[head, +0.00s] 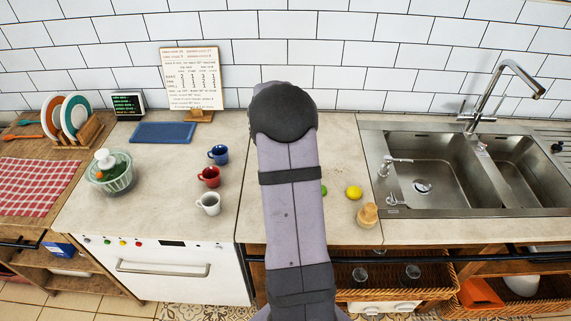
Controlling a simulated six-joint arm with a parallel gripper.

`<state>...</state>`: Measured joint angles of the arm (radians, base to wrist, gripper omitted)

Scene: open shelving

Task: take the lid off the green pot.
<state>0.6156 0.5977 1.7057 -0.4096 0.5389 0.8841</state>
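I cannot make out a pot that is clearly green with a lid on it. The nearest match is a pale green, ribbed, see-through bowl (122,184) on the left of the counter. A white rounded piece (104,158) and something dark green show at its top; I cannot tell whether the white piece is a lid. My arm rises up the middle of the head view and hides part of the counter behind it. My gripper does not show.
Blue (218,155), red (209,177) and white (208,204) mugs stand right of the bowl. A blue tray (163,133), plate rack (84,134) and recipe board (191,80) are behind. A lemon (354,192), wooden-topped jar (368,215) and sink (455,210) lie right.

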